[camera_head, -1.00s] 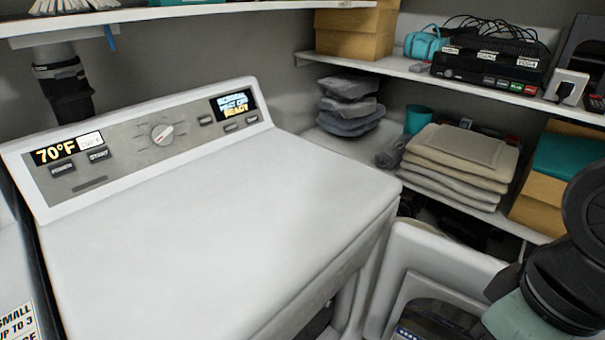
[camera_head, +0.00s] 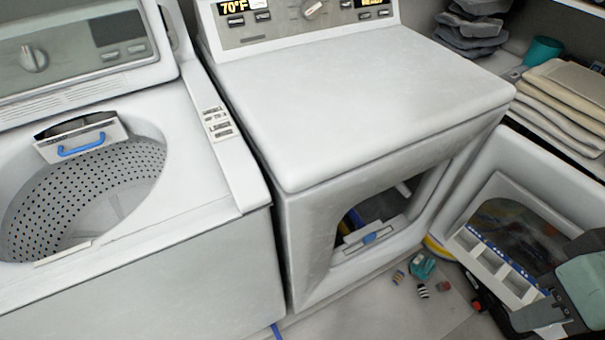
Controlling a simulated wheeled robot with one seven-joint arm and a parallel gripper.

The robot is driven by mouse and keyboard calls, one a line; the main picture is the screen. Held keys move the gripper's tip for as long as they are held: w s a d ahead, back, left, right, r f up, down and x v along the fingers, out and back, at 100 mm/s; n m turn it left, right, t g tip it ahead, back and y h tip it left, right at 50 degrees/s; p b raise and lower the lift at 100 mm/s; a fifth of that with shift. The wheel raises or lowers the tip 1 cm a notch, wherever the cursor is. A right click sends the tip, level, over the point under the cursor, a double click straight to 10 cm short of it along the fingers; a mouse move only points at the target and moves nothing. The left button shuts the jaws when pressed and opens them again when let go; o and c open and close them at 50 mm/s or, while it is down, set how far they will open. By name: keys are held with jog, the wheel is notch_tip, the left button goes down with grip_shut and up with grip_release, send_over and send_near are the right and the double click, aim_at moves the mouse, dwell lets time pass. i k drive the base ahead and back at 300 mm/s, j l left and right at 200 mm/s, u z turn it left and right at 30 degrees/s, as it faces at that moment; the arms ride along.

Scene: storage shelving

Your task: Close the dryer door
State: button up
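The dryer (camera_head: 370,90) stands in the middle, a white box with its front opening (camera_head: 385,215) uncovered. Its white door (camera_head: 540,160) is wide open, swung out to the right, with a dark rounded window (camera_head: 505,220). A blue-edged white rack-like piece (camera_head: 485,270) shows in front of the door's lower part. My dark and pale teal gripper end (camera_head: 550,310) is at the lower right, overlapping the door's lower right in the picture. I cannot tell whether it touches the door. Its fingers are not clear, so its opening cannot be told.
An open top-loading washer (camera_head: 100,200) stands close on the left. Several small items, including a teal one (camera_head: 423,267), lie on the floor below the dryer opening. Shelves with folded cloths (camera_head: 565,100) are at the right behind the door. Some floor (camera_head: 370,310) in front is clear.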

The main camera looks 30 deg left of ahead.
aim_at(528, 202)
jog(key=l+u, duration=0.15)
jog(key=u, duration=0.35)
jog(key=l+u, duration=0.1)
jog(key=u, duration=0.35)
jog(key=k+l+u, duration=0.1)
jog(key=u, duration=0.4)
jog(key=k+l, duration=0.6)
jog(key=l, duration=0.2)
